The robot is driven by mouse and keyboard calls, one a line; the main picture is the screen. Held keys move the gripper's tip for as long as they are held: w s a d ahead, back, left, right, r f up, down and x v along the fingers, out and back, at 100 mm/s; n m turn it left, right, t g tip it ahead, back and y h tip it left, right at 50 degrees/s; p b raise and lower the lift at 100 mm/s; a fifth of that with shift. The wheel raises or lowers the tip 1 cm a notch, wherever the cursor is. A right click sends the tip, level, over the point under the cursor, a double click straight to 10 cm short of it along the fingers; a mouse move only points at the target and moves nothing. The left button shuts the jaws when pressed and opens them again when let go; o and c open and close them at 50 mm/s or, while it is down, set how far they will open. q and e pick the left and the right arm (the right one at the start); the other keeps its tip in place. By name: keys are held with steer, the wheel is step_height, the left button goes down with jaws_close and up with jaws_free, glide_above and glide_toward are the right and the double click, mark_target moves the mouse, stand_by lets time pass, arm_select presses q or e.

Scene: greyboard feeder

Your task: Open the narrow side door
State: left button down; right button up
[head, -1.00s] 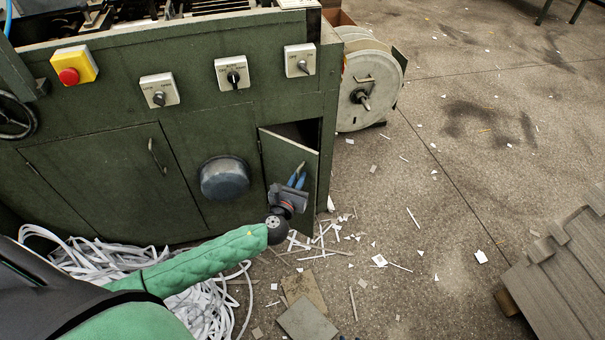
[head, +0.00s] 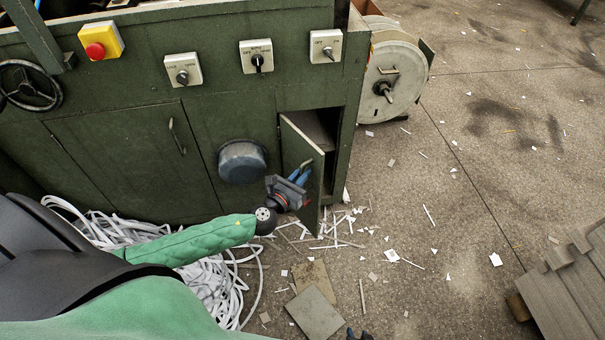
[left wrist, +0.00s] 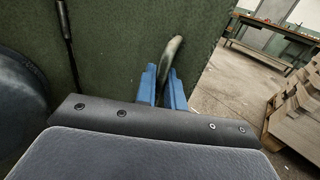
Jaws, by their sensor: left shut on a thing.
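The narrow side door (head: 299,150) is a green panel at the right end of the green machine's front. It stands partly open, swung outward from its left edge, with a dark gap behind its top and right side. My left gripper (head: 300,177) is shut on the door's small curved handle (head: 306,163). In the left wrist view the blue fingers (left wrist: 164,88) sit on both sides of the handle (left wrist: 172,55), against the green door (left wrist: 115,50).
A round dark metal bowl-like part (head: 242,161) sticks out left of the door. White strips (head: 215,285) are heaped below the machine. Paper scraps and grey boards (head: 315,312) lie on the floor. A white reel (head: 400,85) stands right of the machine; stacked board (head: 575,285) is farther right.

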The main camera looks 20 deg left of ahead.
arm_select(q)
steer(key=shift+r, duration=0.1)
steer(key=c, duration=1.6)
jaws_free()
steer(key=shift+c, duration=0.2)
arm_select(e)
steer(key=shift+w+r, duration=0.1)
steer(key=shift+r, duration=0.05)
